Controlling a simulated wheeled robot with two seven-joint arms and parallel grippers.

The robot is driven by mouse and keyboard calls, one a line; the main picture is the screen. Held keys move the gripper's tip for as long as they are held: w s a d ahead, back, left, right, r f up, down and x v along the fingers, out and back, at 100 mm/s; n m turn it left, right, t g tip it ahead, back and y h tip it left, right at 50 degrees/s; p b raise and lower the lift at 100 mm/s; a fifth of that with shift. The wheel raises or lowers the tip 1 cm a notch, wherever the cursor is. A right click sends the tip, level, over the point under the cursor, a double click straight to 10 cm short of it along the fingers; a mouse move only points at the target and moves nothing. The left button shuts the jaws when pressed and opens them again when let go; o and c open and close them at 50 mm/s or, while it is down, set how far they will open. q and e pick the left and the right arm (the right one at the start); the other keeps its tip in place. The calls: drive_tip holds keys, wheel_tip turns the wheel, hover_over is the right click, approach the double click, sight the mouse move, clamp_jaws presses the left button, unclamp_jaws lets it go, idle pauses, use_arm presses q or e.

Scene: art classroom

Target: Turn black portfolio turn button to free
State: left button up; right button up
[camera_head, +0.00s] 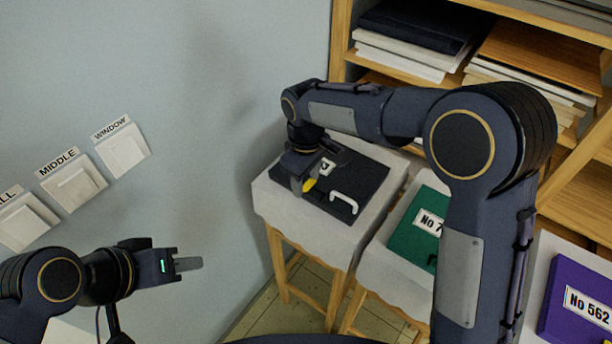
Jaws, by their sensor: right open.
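The black portfolio (370,178) lies flat on a cloth-covered stand (276,205). A small yellow piece (309,184), likely the turn button, shows right at my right gripper (300,186). The gripper is open and points down over the portfolio's left part; whether its fingers touch the yellow piece is unclear. My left gripper (188,264) is at the lower left, away from the portfolio, in front of the wall; its finger opening is not clear.
A green portfolio (407,241) lies on a stand to the right, partly behind my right arm. A purple portfolio (560,317) lies at the far right. Wall switches labelled MIDDLE (73,188) and WINDOW (123,150) are at left. A wooden shelf (341,35) stands behind.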

drive_tip(key=shift+c, duration=0.4)
drive_tip(key=c, duration=0.9)
drive_tip(key=shift+m, duration=0.3)
drive_tip(key=m, duration=0.3)
drive_tip(key=shift+m, duration=0.3)
drive_tip(key=m, duration=0.4)
drive_tip(key=shift+m, duration=0.3)
drive_tip(key=m, duration=0.4)
drive_tip(key=shift+m, duration=2.5)
